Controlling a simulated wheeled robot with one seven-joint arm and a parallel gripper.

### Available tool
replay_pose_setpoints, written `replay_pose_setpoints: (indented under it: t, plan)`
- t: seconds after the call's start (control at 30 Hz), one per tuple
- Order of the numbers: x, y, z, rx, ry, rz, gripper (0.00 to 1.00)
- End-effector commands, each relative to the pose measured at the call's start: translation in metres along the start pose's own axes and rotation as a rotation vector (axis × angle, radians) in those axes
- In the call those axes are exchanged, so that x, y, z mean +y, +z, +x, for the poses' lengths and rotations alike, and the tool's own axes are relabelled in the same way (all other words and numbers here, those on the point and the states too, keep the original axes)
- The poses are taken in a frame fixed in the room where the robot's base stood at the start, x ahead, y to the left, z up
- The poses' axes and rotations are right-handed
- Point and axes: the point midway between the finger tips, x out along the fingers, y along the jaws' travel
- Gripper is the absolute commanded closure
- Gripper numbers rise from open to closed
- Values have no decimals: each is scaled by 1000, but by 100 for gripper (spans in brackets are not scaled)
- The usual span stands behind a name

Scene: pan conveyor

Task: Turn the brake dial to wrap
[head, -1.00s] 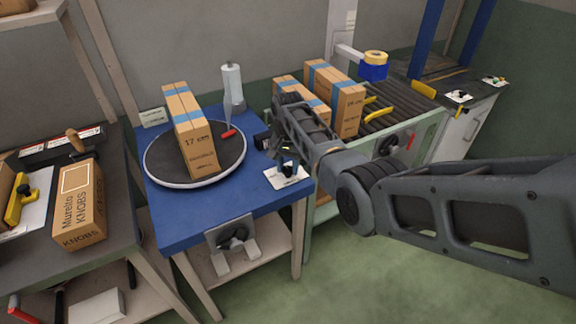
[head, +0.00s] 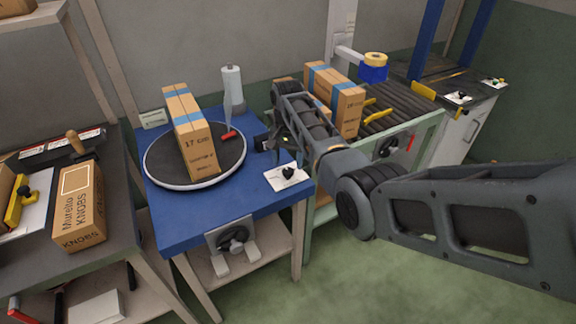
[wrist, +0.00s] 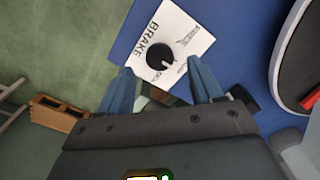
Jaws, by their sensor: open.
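The brake dial is a black knob (wrist: 160,55) on a white plate (wrist: 187,25) marked BRAKE in the wrist view. A light pointer mark shows at the knob's lower right edge; the small labels around it are too blurred to read surely. In the head view the knob (head: 288,172) and plate (head: 280,183) lie at the right front corner of the blue table (head: 205,215). My gripper (wrist: 162,88) is open and empty. Its fingers are apart from the knob, which appears beyond the gap between them. In the head view my gripper (head: 285,148) is just behind and above the dial.
A round turntable (head: 230,165) on the blue table bears a tall carton (head: 198,150). A white roll (head: 232,85) stands behind it. The roller conveyor (head: 400,110) with cartons (head: 349,105) is close on the right. A side table (head: 120,190) with a KNOBS box (head: 80,210) stands left.

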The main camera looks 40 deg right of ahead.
Motion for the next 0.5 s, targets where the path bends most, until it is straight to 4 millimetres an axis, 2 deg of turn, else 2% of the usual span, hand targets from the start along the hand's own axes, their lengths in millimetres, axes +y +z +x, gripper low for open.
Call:
replay_pose_setpoints:
  t: [0.2, 0.5]
  plan:
    - [0, 0, -32, 2, 0, 0, 35]
    - [0, 0, -43, 0, 1, 0, 35]
